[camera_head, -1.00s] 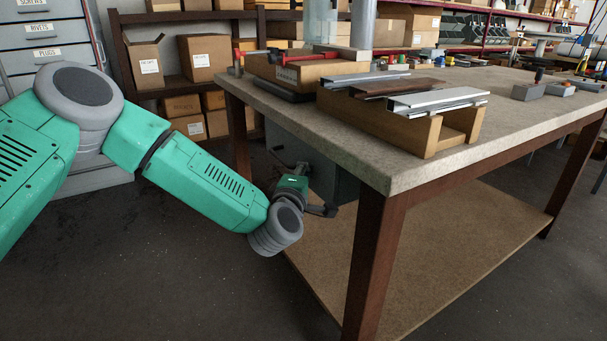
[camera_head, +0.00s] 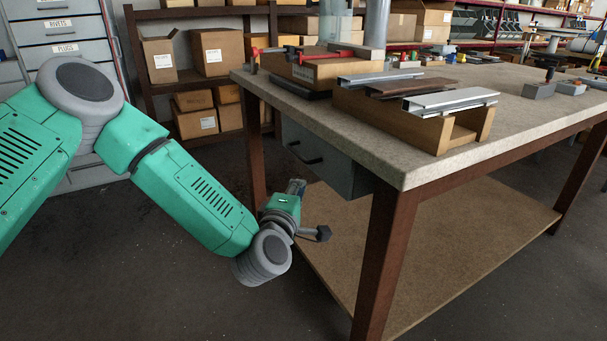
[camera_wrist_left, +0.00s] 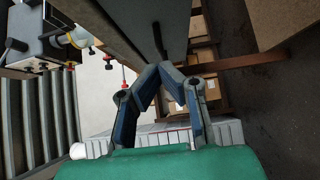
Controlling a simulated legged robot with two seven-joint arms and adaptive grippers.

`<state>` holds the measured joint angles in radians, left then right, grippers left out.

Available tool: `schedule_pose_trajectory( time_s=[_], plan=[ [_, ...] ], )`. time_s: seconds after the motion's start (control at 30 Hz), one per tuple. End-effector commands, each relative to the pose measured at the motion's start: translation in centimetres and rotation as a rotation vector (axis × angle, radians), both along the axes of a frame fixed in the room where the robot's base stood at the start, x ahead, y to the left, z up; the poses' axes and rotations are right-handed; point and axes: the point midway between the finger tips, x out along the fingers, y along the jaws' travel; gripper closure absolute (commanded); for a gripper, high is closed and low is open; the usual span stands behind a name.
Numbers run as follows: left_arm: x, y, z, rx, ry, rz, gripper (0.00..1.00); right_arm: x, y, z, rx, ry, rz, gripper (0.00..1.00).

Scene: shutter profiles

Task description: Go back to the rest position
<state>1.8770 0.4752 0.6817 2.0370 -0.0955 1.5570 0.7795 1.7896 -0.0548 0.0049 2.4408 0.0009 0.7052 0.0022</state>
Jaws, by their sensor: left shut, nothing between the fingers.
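My left gripper (camera_head: 296,187) hangs low beside the near left side of the workbench (camera_head: 408,170), below the tabletop and next to the grey drawer box under it. It is mostly hidden behind my green wrist in the head view. In the left wrist view its two blue-padded fingers (camera_wrist_left: 159,70) meet at their tips, with nothing between them. The bench's side and the drawer front lie close beyond the fingers there. My right gripper is in neither view.
The grey drawer box (camera_head: 318,157) hangs under the bench, above the lower shelf (camera_head: 460,245). Metal and brown profiles (camera_head: 450,100) lie on wooden supports on top. A shelf rack with cardboard boxes (camera_head: 216,52) stands behind. Dark floor is clear below my left arm.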

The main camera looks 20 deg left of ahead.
Motion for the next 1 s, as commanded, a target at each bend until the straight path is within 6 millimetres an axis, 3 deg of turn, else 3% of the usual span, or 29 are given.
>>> schedule_pose_trajectory(
  time_s=[0.13, 0.37, 0.47, 0.57, 0.67, 0.77, 0.9, 1.0],
  plan=[
    [-1.8, 0.1, -0.1, -0.002, 0.003, 0.001, 1.00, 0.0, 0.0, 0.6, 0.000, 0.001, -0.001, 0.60],
    [-2.6, 0.1, -0.3, 0.001, 0.006, -0.002, 1.00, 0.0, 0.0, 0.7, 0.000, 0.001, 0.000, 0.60],
    [-3.4, -1.0, -1.5, 0.053, 0.061, -0.048, 1.00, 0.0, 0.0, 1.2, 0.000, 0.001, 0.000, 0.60],
    [-5.9, -3.1, -4.7, 0.190, 0.193, -0.166, 1.00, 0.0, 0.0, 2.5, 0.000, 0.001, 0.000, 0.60],
    [-10.7, -5.1, -9.3, 0.400, 0.386, -0.347, 1.00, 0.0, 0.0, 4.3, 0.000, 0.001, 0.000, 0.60],
    [-17.0, -5.2, -13.7, 0.627, 0.588, -0.554, 1.00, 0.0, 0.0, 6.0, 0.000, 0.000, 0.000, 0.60],
    [-26.4, -2.3, -17.5, 0.910, 0.849, -0.840, 1.00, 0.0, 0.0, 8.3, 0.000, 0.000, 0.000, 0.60],
    [-32.1, 0.7, -18.2, 1.062, 0.999, -1.015, 1.00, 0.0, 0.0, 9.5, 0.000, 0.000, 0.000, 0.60]
  ],
)
